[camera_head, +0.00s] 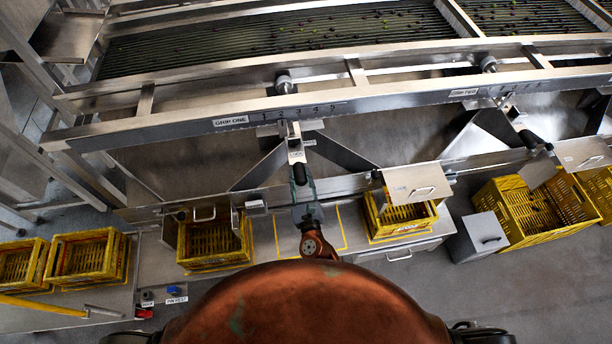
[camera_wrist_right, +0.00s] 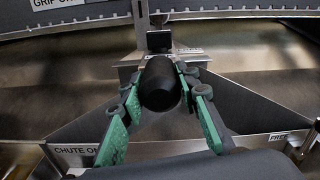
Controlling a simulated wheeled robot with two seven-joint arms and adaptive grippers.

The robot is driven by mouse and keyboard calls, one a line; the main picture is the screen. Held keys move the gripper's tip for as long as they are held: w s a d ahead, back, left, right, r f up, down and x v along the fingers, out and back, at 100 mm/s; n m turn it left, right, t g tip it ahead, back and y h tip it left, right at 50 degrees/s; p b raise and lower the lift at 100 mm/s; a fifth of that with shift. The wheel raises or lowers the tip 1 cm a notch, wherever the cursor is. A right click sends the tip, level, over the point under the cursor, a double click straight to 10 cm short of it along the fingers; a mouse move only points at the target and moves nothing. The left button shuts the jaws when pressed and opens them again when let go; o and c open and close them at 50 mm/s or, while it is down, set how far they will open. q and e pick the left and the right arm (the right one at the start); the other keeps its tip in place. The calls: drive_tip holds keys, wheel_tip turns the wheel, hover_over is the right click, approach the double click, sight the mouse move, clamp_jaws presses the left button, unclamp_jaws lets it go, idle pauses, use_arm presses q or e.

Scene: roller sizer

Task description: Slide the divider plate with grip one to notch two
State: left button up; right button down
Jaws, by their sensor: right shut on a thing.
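The black grip (camera_head: 300,174) hangs on a metal bracket (camera_head: 294,142) below the rail. It stands under the label GRIP ONE (camera_head: 230,120) and a row of numbered notch marks (camera_head: 308,111). The bracket lies near the low-number end of the row; its exact notch is too small to read. My right gripper (camera_head: 302,188) is shut on this grip. In the right wrist view the green fingers (camera_wrist_right: 160,98) flank the black grip (camera_wrist_right: 160,82). Slanted metal plates spread behind it; I cannot tell which is the divider plate. My left gripper is not in view.
A second black grip (camera_head: 528,139) hangs to the right, below the label GRIP TWO (camera_head: 463,92). Yellow crates (camera_head: 214,266) stand below the chutes. A flap with a handle (camera_head: 416,184) sits right of my gripper. The roller bed (camera_head: 280,38) carries small fruit.

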drive_tip(key=c, duration=1.5)
unclamp_jaws()
drive_tip(key=shift+o, duration=0.2)
drive_tip(key=s+d, duration=0.2)
drive_tip(key=s, duration=1)
drive_tip(key=shift+w, duration=0.1)
